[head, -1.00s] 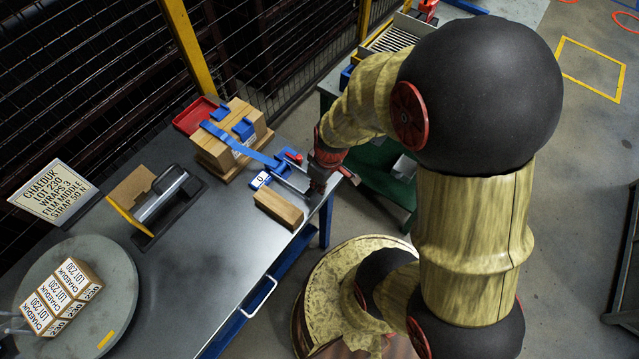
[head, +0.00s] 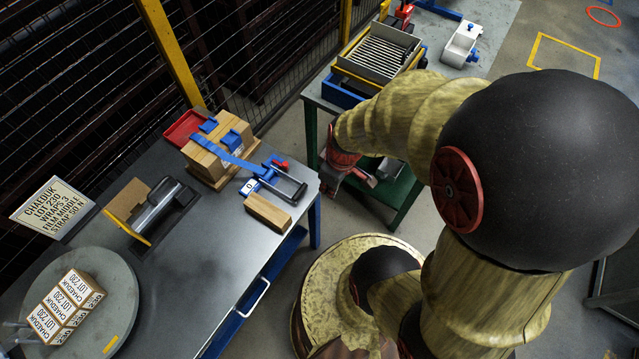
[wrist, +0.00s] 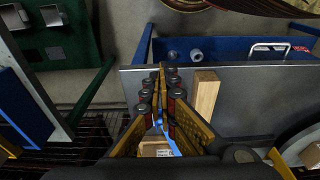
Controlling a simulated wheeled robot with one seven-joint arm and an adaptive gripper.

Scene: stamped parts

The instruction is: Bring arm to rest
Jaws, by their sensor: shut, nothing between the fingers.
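My gripper (head: 352,182) is off the right end of the grey workbench (head: 180,262), in the gap beside the green bench. In the wrist view my gripper (wrist: 160,78) shows its two fingers pressed together, shut with nothing between them. A wooden block (head: 268,211) lies on the workbench near its right edge, apart from the gripper. Cardboard boxes (head: 212,160) with a blue strap (head: 228,155) sit behind it, next to a blue tensioning tool (head: 283,186).
A turntable (head: 120,290) carries labelled boxes (head: 62,305) at the left. A sign (head: 52,208) and a film roll holder (head: 158,203) stand near it. A wire fence (head: 90,90) runs behind. The green bench (head: 400,205) holds a roller tray (head: 380,52).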

